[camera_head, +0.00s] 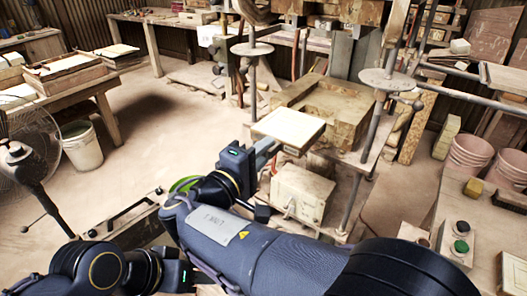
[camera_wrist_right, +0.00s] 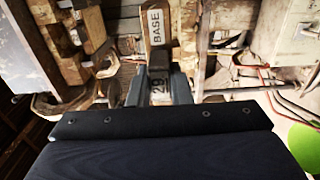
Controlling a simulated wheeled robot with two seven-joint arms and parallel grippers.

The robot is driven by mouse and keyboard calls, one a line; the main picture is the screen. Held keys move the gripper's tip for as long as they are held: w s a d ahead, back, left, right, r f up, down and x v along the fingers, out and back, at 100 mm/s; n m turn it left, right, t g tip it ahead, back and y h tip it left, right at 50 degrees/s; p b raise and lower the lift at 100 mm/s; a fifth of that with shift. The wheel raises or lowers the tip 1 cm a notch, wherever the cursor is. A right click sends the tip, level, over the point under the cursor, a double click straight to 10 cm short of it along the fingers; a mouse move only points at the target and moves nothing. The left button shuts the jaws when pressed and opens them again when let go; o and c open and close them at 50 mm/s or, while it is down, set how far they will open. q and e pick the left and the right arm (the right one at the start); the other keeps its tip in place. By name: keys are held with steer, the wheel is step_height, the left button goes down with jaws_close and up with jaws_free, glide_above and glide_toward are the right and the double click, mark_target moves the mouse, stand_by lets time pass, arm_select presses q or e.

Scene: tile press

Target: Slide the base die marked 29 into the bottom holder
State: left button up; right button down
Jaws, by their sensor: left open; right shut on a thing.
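The base die (camera_head: 288,127) is a flat, pale-topped block with a wooden edge. My right gripper (camera_head: 264,150) is shut on its near side and holds it roughly level in front of the press. In the right wrist view the die (camera_wrist_right: 157,28) reads "BASE", with "29" lower down between the fingers of the right gripper (camera_wrist_right: 160,88). The bottom holder seems to be the wooden block (camera_head: 345,105) on the press bed, just behind and right of the die. I cannot tell whether they touch. My left gripper (camera_head: 190,276) is low at the left, open and away from the press.
Two upright rods with round discs (camera_head: 378,80) flank the wooden block. A pale box (camera_head: 300,190) stands below the die. A fan (camera_head: 30,160) stands at the left.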

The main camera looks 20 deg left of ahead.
mark_target(284, 134)
steer(key=shift+w+r, duration=0.1)
steer(key=shift+x, duration=0.95)
steer(key=shift+b, duration=0.35)
steer(key=shift+b, duration=0.3)
steer(key=shift+w, duration=0.1)
stand_by(0.5)
steer(key=shift+w+d+b, duration=0.3)
steer(key=shift+w+b, duration=0.15)
steer(key=shift+w, duration=0.15)
